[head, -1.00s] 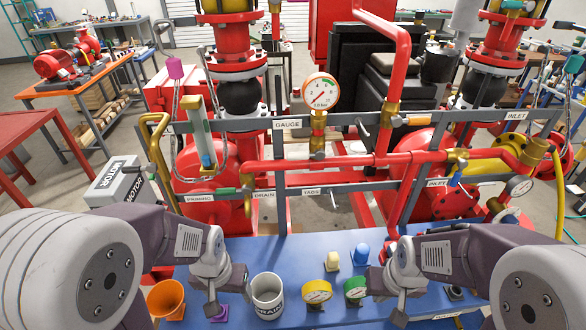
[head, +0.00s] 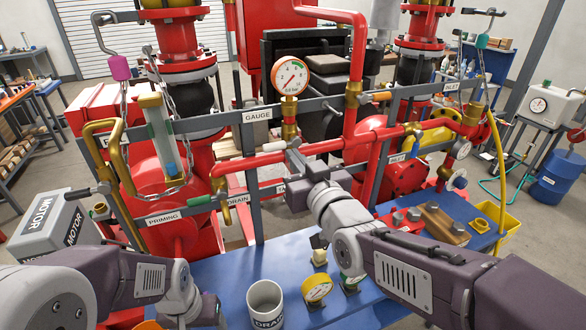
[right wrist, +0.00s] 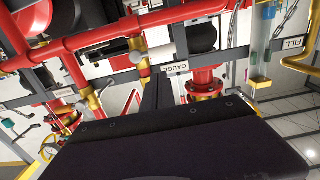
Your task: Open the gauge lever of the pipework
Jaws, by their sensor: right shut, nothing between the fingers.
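The gauge (head: 290,75) is a round dial with a red rim on a brass stem, above the pipework, right of the GAUGE label (head: 256,115). Below it, a pale lever grip (head: 273,146) lies roughly level beside the brass valve; it also shows in the right wrist view (right wrist: 139,57). My right gripper (head: 292,154) is shut and empty, its fingertips close by the grip; I cannot tell whether they touch. My left gripper (head: 204,309) is low over the blue bench at the front, and its fingers are unclear.
The grey rail and red pipes cross close around my right gripper. The blue bench (head: 245,252) holds a DRAIN mug (head: 265,303), a yellow gauge (head: 317,288) and small parts. A yellow bin (head: 500,228) stands at the right.

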